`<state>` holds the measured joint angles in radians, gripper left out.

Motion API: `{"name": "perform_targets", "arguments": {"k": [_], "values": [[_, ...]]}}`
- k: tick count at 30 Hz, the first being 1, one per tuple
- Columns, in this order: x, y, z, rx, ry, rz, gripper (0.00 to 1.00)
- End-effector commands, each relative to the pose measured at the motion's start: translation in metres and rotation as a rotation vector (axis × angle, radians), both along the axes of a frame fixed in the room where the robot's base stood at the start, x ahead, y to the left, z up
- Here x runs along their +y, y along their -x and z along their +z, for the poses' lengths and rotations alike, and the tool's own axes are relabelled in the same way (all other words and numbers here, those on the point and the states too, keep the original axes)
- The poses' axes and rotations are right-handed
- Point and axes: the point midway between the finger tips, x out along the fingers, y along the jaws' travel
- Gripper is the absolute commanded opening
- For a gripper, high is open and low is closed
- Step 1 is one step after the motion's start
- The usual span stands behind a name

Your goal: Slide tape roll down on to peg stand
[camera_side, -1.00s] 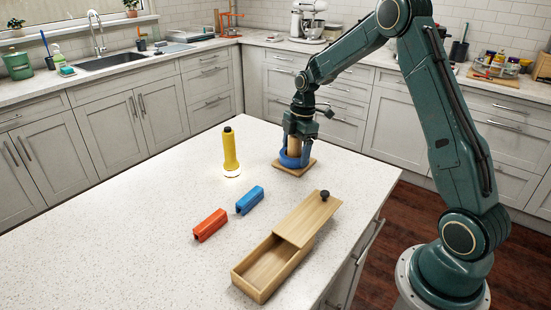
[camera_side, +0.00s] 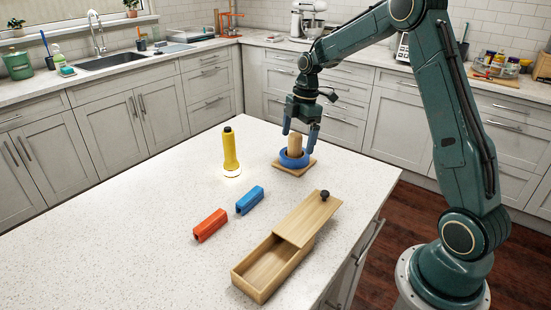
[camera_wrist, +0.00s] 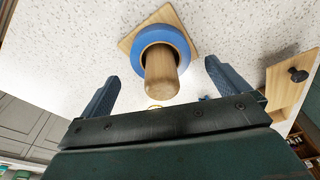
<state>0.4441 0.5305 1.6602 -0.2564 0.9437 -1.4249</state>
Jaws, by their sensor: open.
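The blue tape roll (camera_side: 294,160) is around the wooden peg (camera_side: 296,146) of the peg stand, low on its square wooden base (camera_side: 283,168). The peg stands upright and its top rises above the roll. In the wrist view the blue tape roll (camera_wrist: 184,42) rings the peg (camera_wrist: 161,78) over the base (camera_wrist: 129,43). My gripper (camera_side: 300,134) is open and empty above the roll, with its fingers on either side of the peg top. In the wrist view my gripper (camera_wrist: 160,75) has its two fingers wide apart, clear of the roll.
A yellow flashlight (camera_side: 230,150) stands upright left of the stand. A blue block (camera_side: 250,200) and a red-orange block (camera_side: 210,225) lie nearer. A wooden box (camera_side: 262,270) with a partly slid lid (camera_side: 308,217) sits in front.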

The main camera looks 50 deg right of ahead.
Motion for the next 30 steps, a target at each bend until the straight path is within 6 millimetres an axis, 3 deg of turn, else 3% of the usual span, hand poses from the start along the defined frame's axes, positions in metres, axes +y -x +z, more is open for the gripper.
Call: {"name": "perform_targets", "arguments": {"k": [6, 15, 30], "values": [[-0.006, 0.002, 0.040, -0.003, 0.002, -0.001, 1.00], [-0.011, 0.004, 0.078, -0.001, 0.000, 0.000, 1.00], [-0.012, 0.005, 0.088, 0.001, 0.000, 0.000, 1.00]]}}
